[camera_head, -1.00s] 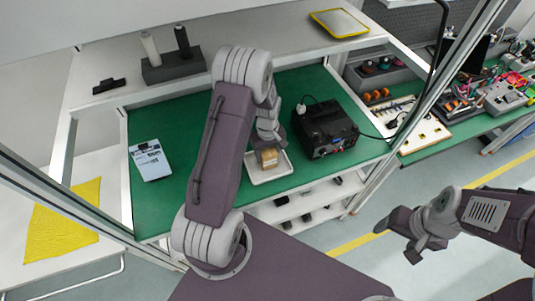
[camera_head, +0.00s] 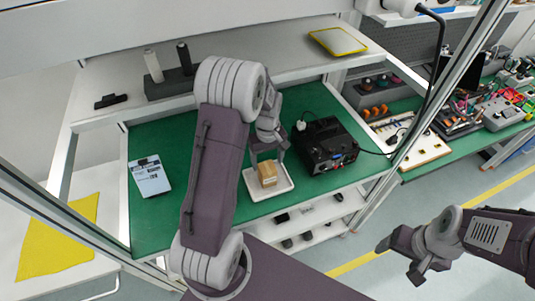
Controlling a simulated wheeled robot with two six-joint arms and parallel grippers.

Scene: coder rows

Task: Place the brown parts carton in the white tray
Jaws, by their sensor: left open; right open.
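The brown parts carton (camera_head: 267,174) sits inside the white tray (camera_head: 285,186) on the green bench top. The tray's rim shows around it. My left gripper (camera_head: 268,158) is open just above and behind the carton, with its fingers near the carton's top. I cannot tell whether a finger still touches it. My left arm covers the bench to the left of the tray. My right gripper (camera_head: 398,262) is open and empty, out over the floor at the lower right, away from the bench.
A black box device (camera_head: 325,143) with cables stands close to the tray's right. A shelf (camera_head: 230,65) with a dark block and two bottles runs above the back. Bare green surface lies between clipboard and arm.

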